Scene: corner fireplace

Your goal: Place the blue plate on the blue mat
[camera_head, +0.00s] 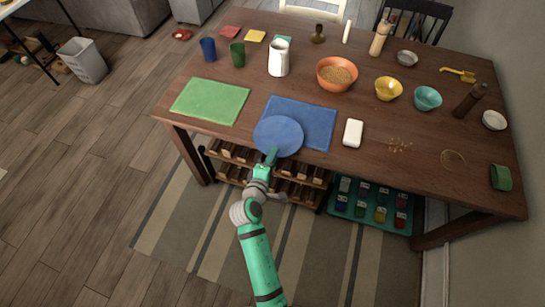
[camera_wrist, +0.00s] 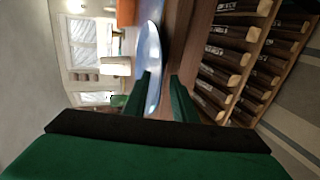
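The blue plate (camera_head: 277,136) overlaps the front left part of the blue mat (camera_head: 315,122) and extends past the mat's near edge to the table's front edge. Whether it lies flat on the mat or is slightly raised I cannot tell. My gripper (camera_head: 271,156) is at the plate's near rim, at the table's front edge. In the wrist view my gripper (camera_wrist: 163,92) has its two fingers apart. The plate (camera_wrist: 152,60) shows nearly edge-on there, its near rim reaching between the fingers. One finger hides part of it. Contact with the fingers is unclear.
A green mat (camera_head: 209,101) lies left of the blue mat. A white block (camera_head: 352,133) lies close on the right. A white jug (camera_head: 278,58) and an orange bowl (camera_head: 337,74) stand behind. A wooden bottle rack (camera_head: 297,190) is below the table's front edge.

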